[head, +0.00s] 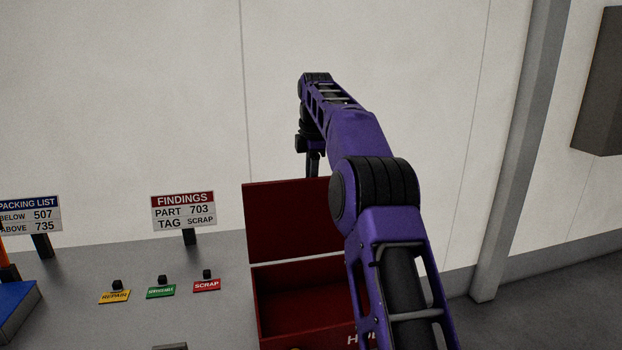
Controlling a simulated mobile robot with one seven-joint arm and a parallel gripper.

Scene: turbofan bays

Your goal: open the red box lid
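The red box (262,312) stands on the grey bench at the lower middle, and the visible part of its inside looks empty. Its red lid (285,222) is open and stands upright along the box's back side. My purple arm crosses in front of the right part of the box and lid and hides them there. My gripper (313,168) points down at the lid's top edge. I cannot tell whether it touches the lid, or whether its fingers are open or shut.
A yellow REPAIR tag (115,297), a green tag (160,292) and a red SCRAP tag (207,286) lie left of the box. Behind them stand a FINDINGS sign (184,211) and a PACKING LIST sign (32,215). A blue box (15,305) is far left.

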